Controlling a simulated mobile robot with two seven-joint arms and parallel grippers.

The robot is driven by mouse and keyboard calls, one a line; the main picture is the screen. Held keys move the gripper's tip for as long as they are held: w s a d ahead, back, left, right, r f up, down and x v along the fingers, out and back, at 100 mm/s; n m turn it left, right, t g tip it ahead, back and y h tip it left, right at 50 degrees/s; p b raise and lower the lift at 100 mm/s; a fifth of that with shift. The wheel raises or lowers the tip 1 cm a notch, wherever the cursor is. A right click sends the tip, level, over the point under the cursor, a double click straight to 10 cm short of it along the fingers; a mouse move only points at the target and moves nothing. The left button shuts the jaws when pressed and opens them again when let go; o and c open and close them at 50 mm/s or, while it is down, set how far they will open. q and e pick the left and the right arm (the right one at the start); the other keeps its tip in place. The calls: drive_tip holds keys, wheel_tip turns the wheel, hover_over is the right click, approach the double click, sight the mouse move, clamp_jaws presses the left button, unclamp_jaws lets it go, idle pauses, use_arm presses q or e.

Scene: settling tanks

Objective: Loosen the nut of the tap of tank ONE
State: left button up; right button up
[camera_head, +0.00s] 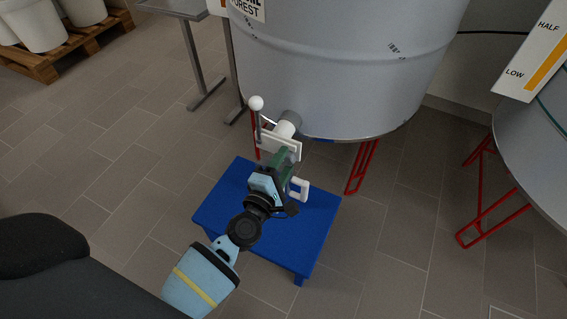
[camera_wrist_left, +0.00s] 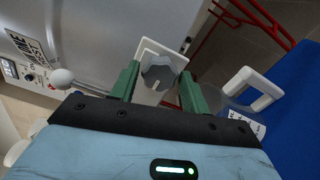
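In the left wrist view the grey lobed nut (camera_wrist_left: 158,74) sits in front of the white plate (camera_wrist_left: 177,56). My left gripper (camera_head: 289,158) is open, its green fingers (camera_wrist_left: 159,78) on either side of the nut with visible gaps. My right gripper is out of view.
A blue stool (camera_head: 225,208) stands under the tap, with a white-handled clear jug (camera_head: 300,189) on it, close to my left gripper. Red tank legs (camera_head: 362,168) stand behind. Another tank (camera_head: 540,140) is at the right.

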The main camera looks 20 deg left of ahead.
use_arm(q)
drive_tip(key=shift+o, duration=1.1)
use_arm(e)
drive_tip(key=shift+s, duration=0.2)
use_arm(q)
drive_tip(key=s+p, duration=0.1)
drive_tip(key=s, duration=0.7)
drive_tip(key=shift+a, duration=0.15)
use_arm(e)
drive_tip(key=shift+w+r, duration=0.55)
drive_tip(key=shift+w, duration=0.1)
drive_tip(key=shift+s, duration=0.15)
